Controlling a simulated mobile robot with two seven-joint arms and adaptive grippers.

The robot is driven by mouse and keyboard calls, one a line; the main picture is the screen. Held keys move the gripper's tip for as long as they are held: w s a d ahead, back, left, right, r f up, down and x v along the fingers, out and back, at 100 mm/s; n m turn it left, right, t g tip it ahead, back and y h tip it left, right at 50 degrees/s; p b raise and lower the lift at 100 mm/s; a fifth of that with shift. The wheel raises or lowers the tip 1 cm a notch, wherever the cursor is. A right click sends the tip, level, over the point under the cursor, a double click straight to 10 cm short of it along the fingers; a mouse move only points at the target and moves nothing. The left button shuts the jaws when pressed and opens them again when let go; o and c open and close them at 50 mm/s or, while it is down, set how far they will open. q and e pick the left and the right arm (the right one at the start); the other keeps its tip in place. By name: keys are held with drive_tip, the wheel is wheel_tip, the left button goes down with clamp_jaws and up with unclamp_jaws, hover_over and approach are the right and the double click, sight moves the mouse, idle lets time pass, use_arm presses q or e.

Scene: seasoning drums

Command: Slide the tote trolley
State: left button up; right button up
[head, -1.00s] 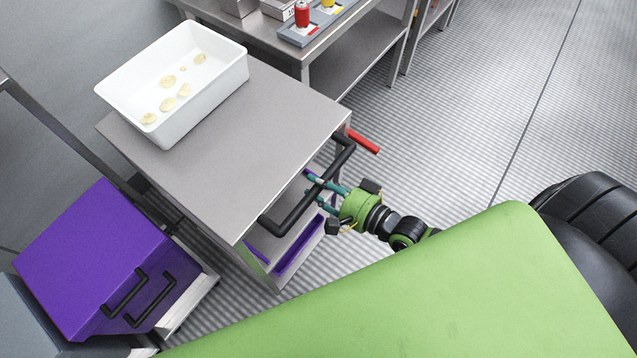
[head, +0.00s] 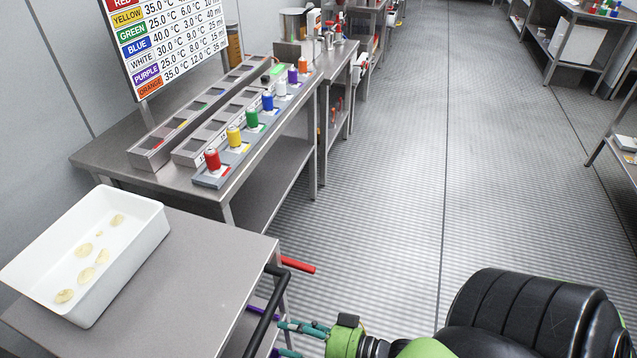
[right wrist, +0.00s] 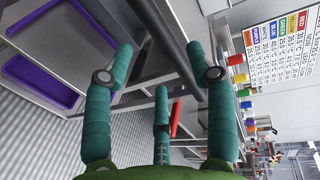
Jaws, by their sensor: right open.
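The trolley (head: 205,265) has a flat grey metal top and stands at the lower left of the head view. Its front and lower parts are cut off by the picture edge. A black bar handle (head: 267,312) is on its right side and also crosses the right wrist view (right wrist: 172,48). A red grip (head: 297,265) sticks out near the handle's far end. My right gripper (head: 286,340), with teal fingers, is open at the handle. In the right wrist view its fingers (right wrist: 160,72) are spread on both sides of the bar; I cannot tell whether they touch it. My left gripper is out of view.
A white tote (head: 120,270) with several pale slices sits on the trolley top. Behind stands a metal table (head: 110,155) with coloured bottles and a chart (head: 170,45). Purple trays (right wrist: 40,80) show below in the wrist view. The ribbed floor (head: 390,200) to the right is clear.

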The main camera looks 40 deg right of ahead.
drive_tip(key=v, duration=0.5)
drive_tip(key=shift+s+d, duration=0.1)
drive_tip(key=shift+s, duration=0.05)
idle(0.3)
